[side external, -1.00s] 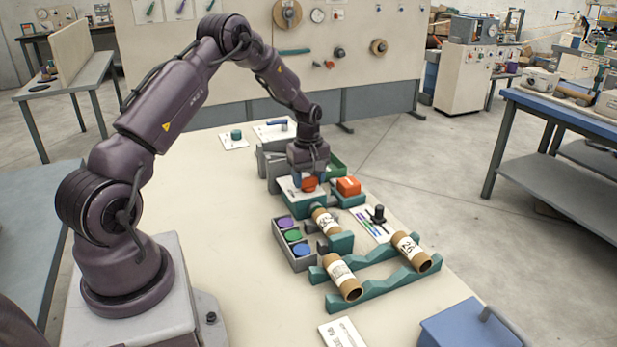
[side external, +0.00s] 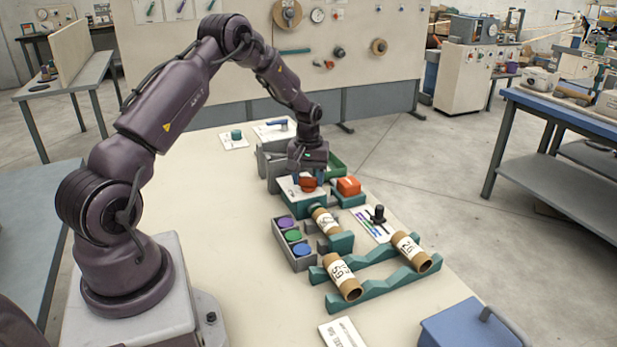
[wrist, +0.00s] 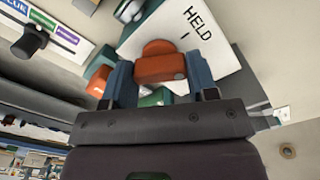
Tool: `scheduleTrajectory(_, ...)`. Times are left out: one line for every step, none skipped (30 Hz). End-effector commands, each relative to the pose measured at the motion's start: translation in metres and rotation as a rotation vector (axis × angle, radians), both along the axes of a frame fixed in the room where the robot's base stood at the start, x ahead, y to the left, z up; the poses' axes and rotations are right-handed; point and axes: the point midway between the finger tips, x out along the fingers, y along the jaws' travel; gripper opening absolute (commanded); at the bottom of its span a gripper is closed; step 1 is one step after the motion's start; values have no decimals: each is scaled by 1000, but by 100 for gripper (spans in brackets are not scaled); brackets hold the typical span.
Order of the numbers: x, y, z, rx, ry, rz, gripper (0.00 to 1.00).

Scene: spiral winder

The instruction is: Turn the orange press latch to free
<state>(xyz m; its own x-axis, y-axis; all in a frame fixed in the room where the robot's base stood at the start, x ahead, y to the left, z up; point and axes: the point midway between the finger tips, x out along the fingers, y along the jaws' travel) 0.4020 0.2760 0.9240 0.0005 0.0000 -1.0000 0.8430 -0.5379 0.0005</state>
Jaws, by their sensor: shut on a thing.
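The orange press latch (side external: 308,184) sits on a white plate (side external: 290,190) on the teal press block (side external: 296,205). In the wrist view the orange latch (wrist: 160,66) lies between my two blue fingers, and the white plate (wrist: 196,58) beside it reads "HELD" with a short mark. My gripper (side external: 309,181) points down at the latch and is shut on it; in the wrist view the gripper (wrist: 160,72) has a finger on each side of it. The latch's lower part is hidden by the fingers.
A second orange block (side external: 348,186) stands close on the right. A cardboard tube (side external: 325,221) lies in front of the press, with two more on a teal rack (side external: 375,289). A grey tray (side external: 292,246) holds coloured discs. The table's left side is clear.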

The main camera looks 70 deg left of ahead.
Motion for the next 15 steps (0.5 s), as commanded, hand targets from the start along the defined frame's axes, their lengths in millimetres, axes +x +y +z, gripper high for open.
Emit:
scheduleTrajectory(0,0,1,-1,1,-44,30)
scheduleTrajectory(0,0,1,-1,1,-72,30)
scheduleTrajectory(0,0,1,-1,1,-111,30)
scheduleTrajectory(0,0,1,-1,1,-139,30)
scheduleTrajectory(0,0,1,-1,1,-167,30)
scheduleTrajectory(0,0,1,-1,1,-206,30)
scheduleTrajectory(0,0,1,-1,1,-234,30)
scheduleTrajectory(0,0,1,-1,1,-263,30)
scheduleTrajectory(0,0,1,0,1,-301,30)
scheduleTrajectory(0,0,1,0,1,-329,30)
scheduleTrajectory(0,0,1,0,1,-358,30)
scheduleTrajectory(0,0,1,-1,2,-396,30)
scheduleTrajectory(0,0,1,-1,2,-425,30)
scheduleTrajectory(0,0,1,-1,1,-454,30)
scheduleTrajectory(0,-1,1,-1,1,-491,30)
